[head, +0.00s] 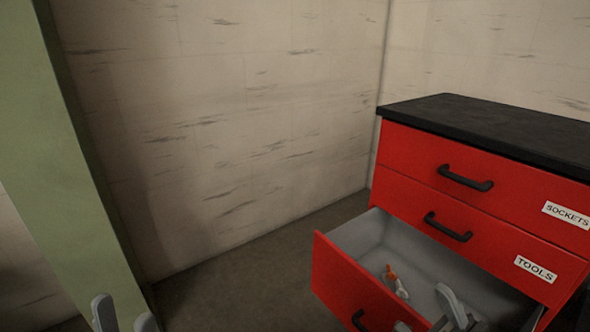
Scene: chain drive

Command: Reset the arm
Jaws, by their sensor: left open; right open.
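My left gripper (124,312) shows at the bottom left edge, with its grey fingertips apart and nothing between them. My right gripper (442,308) shows at the bottom right, in front of or over the open drawer (335,273) of a red cabinet. Its grey fingers are open and I see nothing held in them. The rest of both arms is out of view. A small orange and pale tool (391,273) lies inside the drawer, to the left of my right gripper. I cannot tell how far the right fingers reach into the drawer.
The red cabinet (412,150) has a bare black top (490,125). Two upper drawers, labelled SOCKETS (566,215) and TOOLS (535,268), are shut. A green post or panel (50,140) stands at the left. The floor (235,290) between is clear, with a pale wall (240,120) behind.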

